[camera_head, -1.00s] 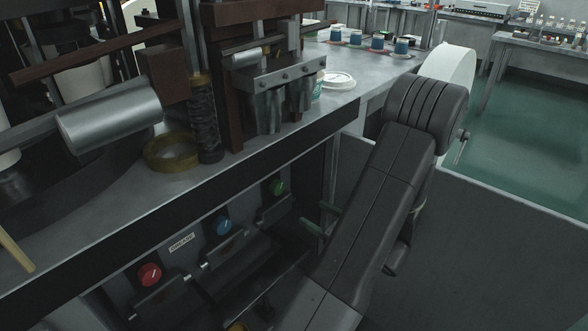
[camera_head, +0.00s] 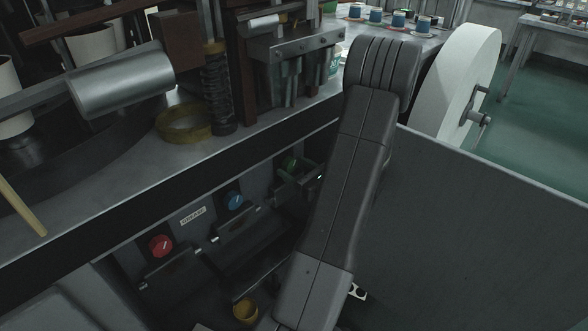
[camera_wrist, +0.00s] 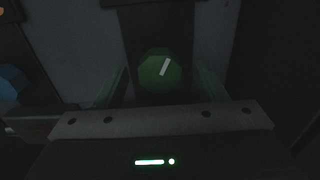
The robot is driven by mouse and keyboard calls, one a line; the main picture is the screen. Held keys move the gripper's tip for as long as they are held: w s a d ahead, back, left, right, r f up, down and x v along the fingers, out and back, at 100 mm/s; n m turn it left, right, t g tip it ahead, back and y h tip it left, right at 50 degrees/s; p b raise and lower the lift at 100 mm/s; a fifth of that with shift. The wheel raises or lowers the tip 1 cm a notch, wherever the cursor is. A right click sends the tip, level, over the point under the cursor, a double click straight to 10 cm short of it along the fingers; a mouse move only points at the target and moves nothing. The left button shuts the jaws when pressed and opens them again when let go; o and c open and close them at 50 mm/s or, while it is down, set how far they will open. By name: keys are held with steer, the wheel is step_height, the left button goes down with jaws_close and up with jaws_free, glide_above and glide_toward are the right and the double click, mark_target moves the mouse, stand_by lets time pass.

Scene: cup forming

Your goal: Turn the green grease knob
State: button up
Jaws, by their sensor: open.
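The green knob (camera_head: 290,164) is on the front panel below the machine's worktop, partly covered by my gripper (camera_head: 300,172). In the wrist view the green knob (camera_wrist: 157,75) faces me, its white mark tilted slightly right of upright. My gripper (camera_wrist: 163,74) is open, with one finger on each side of the knob. Dark gaps show between the fingers and the knob, and I cannot tell how far the tips reach along it.
A blue knob (camera_head: 235,202) and a red knob (camera_head: 161,245) sit left along the panel, with a "GREASE" label (camera_head: 193,215) between them. The worktop edge overhangs the panel. A grey partition (camera_head: 470,230) stands right of my arm.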

steer(key=shift+w+a, duration=0.25)
steer(key=c, duration=1)
steer(key=shift+r, duration=0.1)
